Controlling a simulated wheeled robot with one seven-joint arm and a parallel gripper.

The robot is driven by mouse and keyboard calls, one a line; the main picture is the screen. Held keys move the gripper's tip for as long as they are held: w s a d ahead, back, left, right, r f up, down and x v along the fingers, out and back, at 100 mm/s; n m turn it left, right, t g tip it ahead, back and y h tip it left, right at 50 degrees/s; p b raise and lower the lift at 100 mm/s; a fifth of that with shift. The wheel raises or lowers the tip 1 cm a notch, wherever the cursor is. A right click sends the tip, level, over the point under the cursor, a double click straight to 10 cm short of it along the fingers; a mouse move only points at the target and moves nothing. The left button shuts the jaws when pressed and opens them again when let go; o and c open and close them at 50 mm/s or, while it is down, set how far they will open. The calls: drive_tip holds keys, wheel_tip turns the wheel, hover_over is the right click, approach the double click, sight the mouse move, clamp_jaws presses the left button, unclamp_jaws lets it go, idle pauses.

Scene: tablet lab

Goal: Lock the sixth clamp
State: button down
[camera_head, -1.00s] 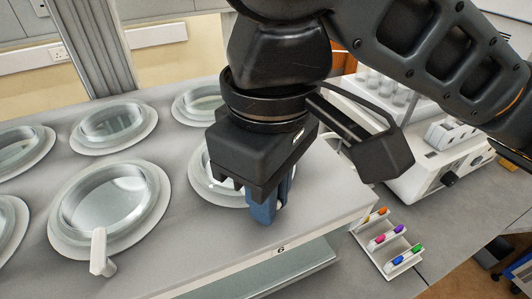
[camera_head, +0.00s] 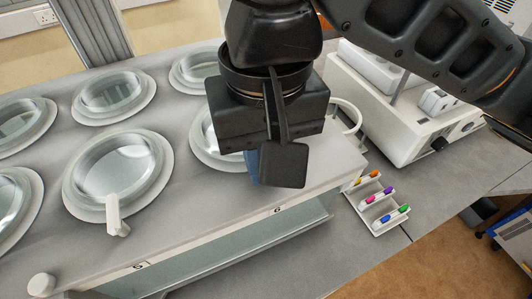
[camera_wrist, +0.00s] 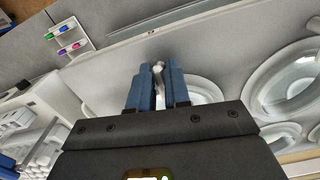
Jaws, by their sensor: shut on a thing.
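The sixth clamp (camera_wrist: 158,68) is a small pale lever seen between the blue fingers of my gripper (camera_wrist: 157,80) in the wrist view. My gripper is shut on it, near the front edge by the label "6" (camera_head: 278,210). In the head view the blue fingertip (camera_head: 253,167) shows only partly, and my wrist hides the clamp. The sixth round glass lid (camera_head: 203,142) is just behind and left of the fingers, partly covered. Whether the clamp is fully turned cannot be told.
The fifth lid (camera_head: 115,172) has a white clamp lever (camera_head: 116,214) at its front. More round lids stand left and behind. A white rack with coloured capsules (camera_head: 377,203) lies right of the bench unit (camera_head: 225,215). A white instrument (camera_head: 415,120) stands at back right.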

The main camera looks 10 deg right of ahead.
drive_tip(key=shift+f, duration=0.15)
idle(0.3)
drive_tip(key=c, duration=1.3)
unclamp_jaws()
drive_tip(key=shift+c, duration=0.2)
wheel_tip(320, 180, up, 8)
drive_tip(key=shift+f, duration=0.1)
